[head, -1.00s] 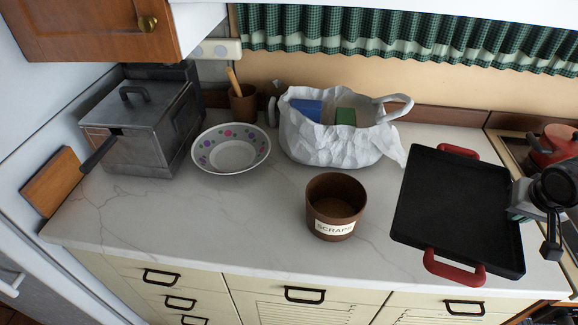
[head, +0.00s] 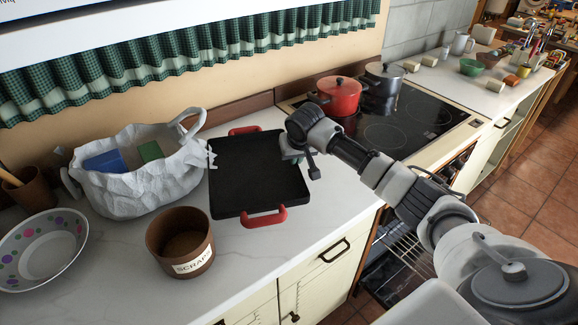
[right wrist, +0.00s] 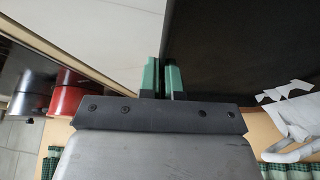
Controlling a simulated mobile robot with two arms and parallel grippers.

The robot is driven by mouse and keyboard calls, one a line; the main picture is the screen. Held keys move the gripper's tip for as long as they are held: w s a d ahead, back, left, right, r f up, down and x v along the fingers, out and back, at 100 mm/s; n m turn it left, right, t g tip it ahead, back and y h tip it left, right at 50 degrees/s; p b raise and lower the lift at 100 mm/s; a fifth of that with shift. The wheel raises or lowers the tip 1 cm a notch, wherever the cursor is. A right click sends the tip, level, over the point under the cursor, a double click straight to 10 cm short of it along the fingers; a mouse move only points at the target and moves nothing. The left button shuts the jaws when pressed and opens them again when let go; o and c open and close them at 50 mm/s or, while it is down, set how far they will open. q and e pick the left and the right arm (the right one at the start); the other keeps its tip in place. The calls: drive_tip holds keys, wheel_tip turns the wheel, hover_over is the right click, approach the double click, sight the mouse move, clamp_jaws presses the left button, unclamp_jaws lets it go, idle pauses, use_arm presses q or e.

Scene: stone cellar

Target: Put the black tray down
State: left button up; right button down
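The black tray (head: 258,175) has red handles at its far and near ends. It is over the white counter (head: 330,215), between the white bag and the stove. I cannot tell whether its underside touches the counter. My right gripper (head: 296,157) is at the tray's right rim. In the right wrist view its green fingers (right wrist: 163,80) are close together, on either side of the rim of the tray (right wrist: 225,40). My left gripper is not in view.
A brown scraps pot (head: 182,240) stands left of the tray's near end. The crumpled white bag (head: 140,185) is close to the tray's left side. A red pot (head: 338,96) and a dark pot (head: 384,82) stand on the stove (head: 425,112). Counter in front is clear.

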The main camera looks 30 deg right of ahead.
sight(290, 168)
drive_tip(key=shift+w+a+f, duration=0.35)
drive_tip(key=shift+w+a, duration=0.1)
drive_tip(key=shift+w, duration=0.2)
drive_tip(key=shift+f+p, duration=0.45)
drive_tip(key=shift+f, duration=1.7)
drive_tip(key=c, duration=1.4)
unclamp_jaws()
drive_tip(key=shift+s+f, duration=0.1)
drive_tip(key=shift+o, duration=0.4)
